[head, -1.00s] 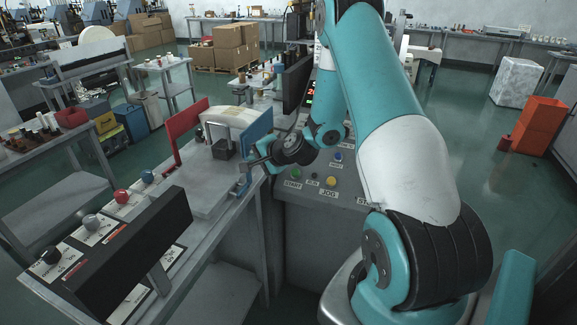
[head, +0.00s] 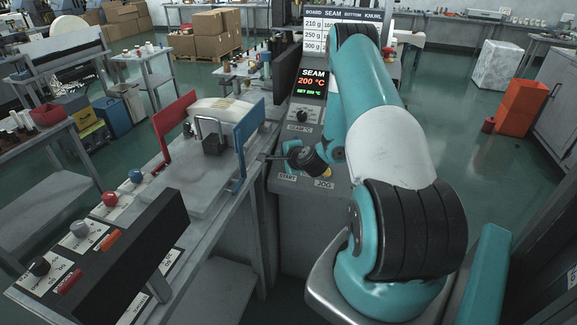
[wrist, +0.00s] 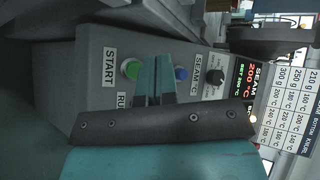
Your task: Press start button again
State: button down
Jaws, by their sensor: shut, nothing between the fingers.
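The green start button (wrist: 131,69) shows in the wrist view beside the START label (wrist: 109,67), just left of my gripper's fingertips (wrist: 155,62). My gripper is shut and empty, its two teal fingers side by side over the panel. Whether they touch the panel cannot be told. In the head view, the START label (head: 287,177) is on the control panel (head: 345,188), and my wrist hides the button. A blue button (wrist: 181,74) lies just right of the fingers in the wrist view.
The seam dial (wrist: 215,77) and lit display (head: 311,84), reading 200 °C, are further up the panel. A yellow button (head: 326,172) sits above the JOG label. The press with red (head: 174,123) and blue (head: 249,130) side plates stands to the left, close to my wrist.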

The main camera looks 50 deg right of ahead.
jog(key=shift+w+d+f+b, duration=0.25)
jog(key=shift+d+f+b, duration=0.4)
jog(key=shift+f, duration=0.35)
jog(key=shift+w+d+f+b, duration=0.3)
jog(key=shift+d+f+b, duration=0.4)
jog(key=shift+f, duration=0.3)
jog(key=shift+w+d+f+b, duration=0.25)
jog(key=shift+d+f+b, duration=0.4)
jog(key=shift+f, duration=0.35)
jog(key=shift+w+d+f+b, duration=0.1)
jog(key=shift+d+f+b, duration=0.1)
jog(key=shift+f+b, duration=0.2)
jog(key=shift+w+d+f+b, duration=0.1)
jog(key=shift+d+f+b, duration=0.2)
jog(key=shift+b, duration=0.2)
jog(key=shift+a, duration=0.1)
dwell(0.5)
jog(key=shift+s+a+r+p, duration=0.2)
jog(key=shift+a+r+p, duration=0.3)
jog(key=shift+r, duration=0.2)
